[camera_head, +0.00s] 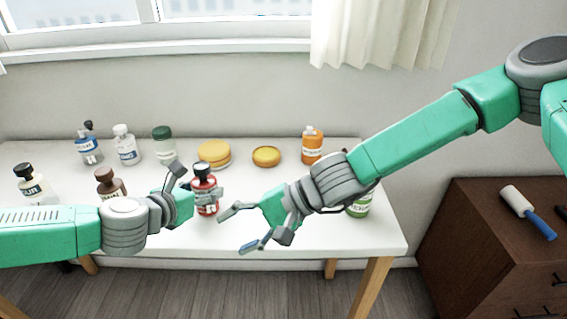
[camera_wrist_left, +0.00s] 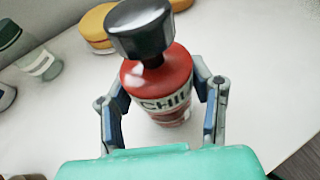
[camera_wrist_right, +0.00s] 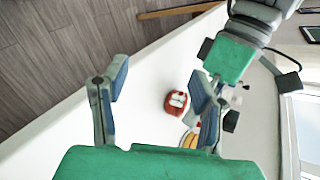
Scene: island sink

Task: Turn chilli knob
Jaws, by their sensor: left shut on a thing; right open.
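The chilli bottle (camera_head: 205,203) is red with a black knob (camera_head: 202,170) on top and stands on the white table. My left gripper (camera_head: 196,187) is shut on its body, with one finger on each side in the left wrist view (camera_wrist_left: 160,98). There the label and black knob (camera_wrist_left: 141,30) show clearly, the knob above the fingers. My right gripper (camera_head: 240,229) is open and empty, to the right of the bottle and apart from it. In the right wrist view, the red bottle (camera_wrist_right: 176,103) shows beyond the open fingers (camera_wrist_right: 160,82).
Several other bottles stand on the white table (camera_head: 290,225), including an orange one (camera_head: 312,147) and a green one (camera_head: 360,206) partly behind my right arm. Yellow round items (camera_head: 214,151) lie at the back. A dark cabinet (camera_head: 480,230) stands at right with a roller (camera_head: 528,212).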

